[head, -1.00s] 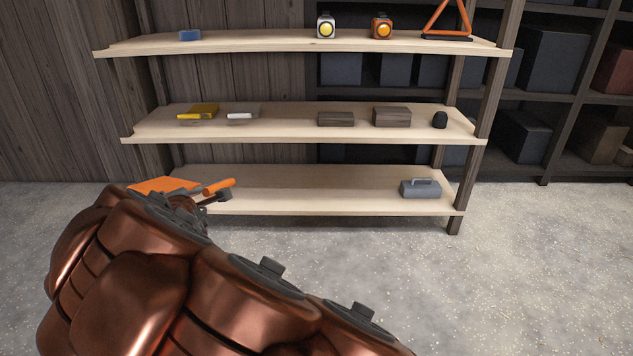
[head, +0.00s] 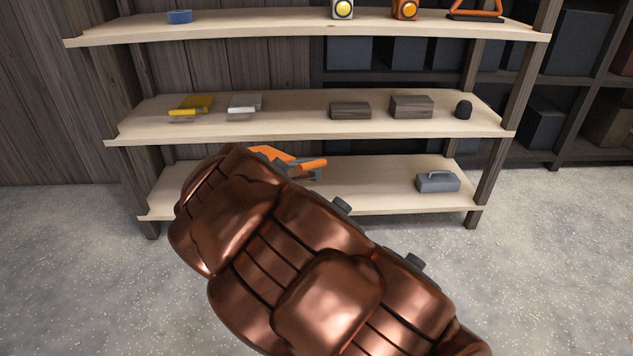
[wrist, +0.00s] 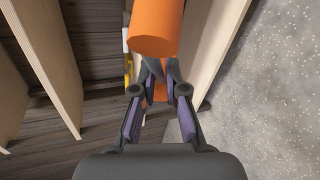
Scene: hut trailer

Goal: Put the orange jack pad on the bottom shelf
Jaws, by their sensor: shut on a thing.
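My gripper (wrist: 160,78) is shut on the orange jack pad (wrist: 157,30), whose thick round orange part fills the top of the wrist view. A little orange also shows between the fingers. In the head view the jack pad (head: 313,163) shows beyond my arm, in the gap between the middle and bottom shelves. My arm hides much of it and most of the gripper. The bottom shelf (head: 375,190) is pale wood; my arm covers its middle. I cannot tell whether the pad touches it.
A grey toolbox-like thing (head: 437,182) stands at the bottom shelf's right end. The middle shelf (head: 290,120) above bears yellow, grey, brown and black things. A dark post (head: 490,165) stands at the right. Bare shelf shows between arm and toolbox.

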